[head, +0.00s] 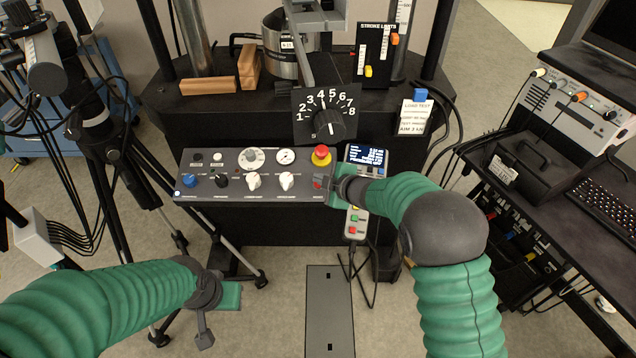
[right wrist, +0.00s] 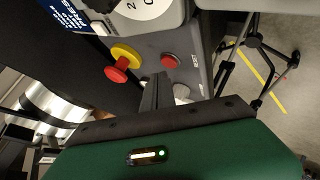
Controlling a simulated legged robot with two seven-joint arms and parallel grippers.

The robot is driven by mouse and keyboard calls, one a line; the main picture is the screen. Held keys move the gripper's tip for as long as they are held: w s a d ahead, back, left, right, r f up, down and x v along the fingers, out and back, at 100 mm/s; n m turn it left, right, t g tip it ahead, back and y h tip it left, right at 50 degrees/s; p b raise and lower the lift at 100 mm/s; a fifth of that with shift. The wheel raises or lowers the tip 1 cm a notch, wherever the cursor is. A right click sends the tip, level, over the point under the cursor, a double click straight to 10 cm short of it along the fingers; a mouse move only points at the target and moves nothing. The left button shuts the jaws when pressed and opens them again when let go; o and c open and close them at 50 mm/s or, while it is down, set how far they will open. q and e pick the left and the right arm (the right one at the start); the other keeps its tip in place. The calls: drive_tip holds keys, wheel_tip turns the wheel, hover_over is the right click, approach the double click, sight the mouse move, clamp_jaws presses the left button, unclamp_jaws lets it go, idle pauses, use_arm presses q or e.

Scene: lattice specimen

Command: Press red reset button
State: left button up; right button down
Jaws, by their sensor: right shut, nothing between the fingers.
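The red reset button (head: 318,184) is at the lower right of the grey control panel (head: 225,190), partly hidden by my right gripper. In the right wrist view the red button (right wrist: 171,61) is clear, with lettering beside it. My right gripper (head: 332,186) is shut and empty, close beside the button; its fingertips (right wrist: 158,78) point towards the panel just below the button in the wrist view. I cannot tell whether they touch the panel. My left gripper (head: 205,318) hangs low at the left, away from the panel; its finger opening is unclear.
A red mushroom button on a yellow base (head: 321,154) stands just above the reset button. White knobs (head: 254,181) lie to its left. A handheld display unit (head: 366,155) is at the right. A numbered dial (head: 328,120) overhangs the panel. A tripod stands at the left.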

sight(321, 195)
drive_tip(key=r+p, duration=0.1)
drive_tip(key=r, duration=0.1)
drive_tip(key=s+r+p, duration=0.1)
drive_tip(key=r+p, duration=0.1)
drive_tip(key=shift+s+r, duration=0.2)
drive_tip(key=shift+r, duration=0.2)
idle(2.3)
